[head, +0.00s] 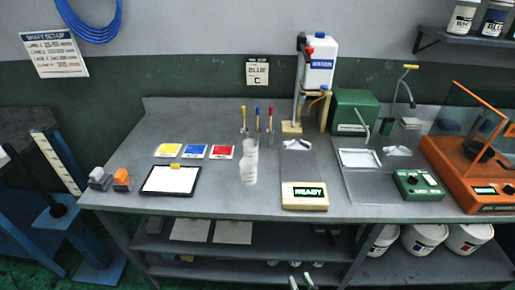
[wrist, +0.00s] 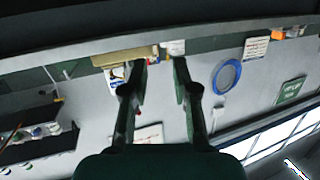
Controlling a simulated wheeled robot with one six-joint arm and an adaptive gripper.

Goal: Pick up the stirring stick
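I cannot make out a stirring stick for certain. Three thin upright tools with yellow (head: 243,119), blue (head: 257,118) and red (head: 270,118) tops stand at the back middle of the grey bench (head: 345,201). A clear, whitish cup (head: 248,168) stands in front of them; whether a stick is in it I cannot tell. My gripper (wrist: 163,62) shows in the wrist view with its two fingers apart and nothing visible between them. It faces the wall, with the picture upside down, and is away from the bench tools.
A clipboard (head: 171,180) and yellow, blue and red cards (head: 194,151) lie on the left. A READY box (head: 304,196), a white canister (head: 319,62), a green device (head: 418,184) and an orange machine (head: 461,173) take up the right. The bench's back-left is clear.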

